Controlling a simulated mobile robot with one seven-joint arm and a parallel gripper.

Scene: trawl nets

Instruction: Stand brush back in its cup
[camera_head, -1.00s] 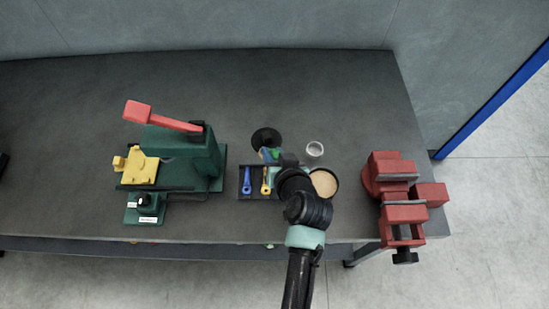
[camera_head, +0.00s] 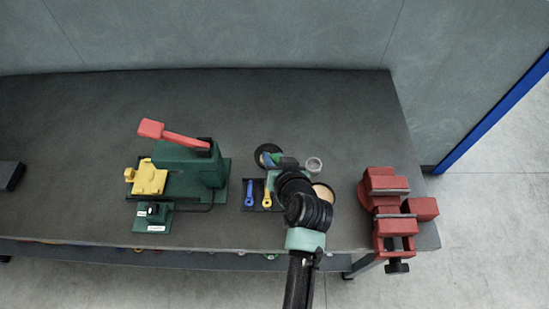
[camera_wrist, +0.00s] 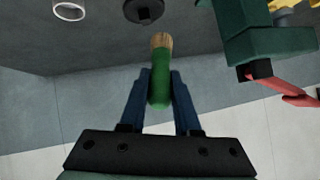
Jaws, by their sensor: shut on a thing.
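My gripper (camera_wrist: 159,76) is shut on the brush (camera_wrist: 160,58), its blue fingers either side of the green handle. The brush's tan end points up the wrist picture, towards a black round holder (camera_wrist: 143,9) with a dark centre, which looks like the cup. The brush and holder look apart in that view. In the head view my gripper (camera_head: 272,161) overlaps the holder (camera_head: 263,149) and partly hides it; the brush is too small to make out clearly there.
A clear glass (camera_head: 314,164) stands just right of my gripper. A blue tool (camera_head: 250,193) and a yellow tool (camera_head: 267,196) lie on a black tray. A round tan-topped container (camera_head: 324,192) is partly behind my arm. A green press (camera_head: 190,165) stands left, a red vise (camera_head: 392,210) right.

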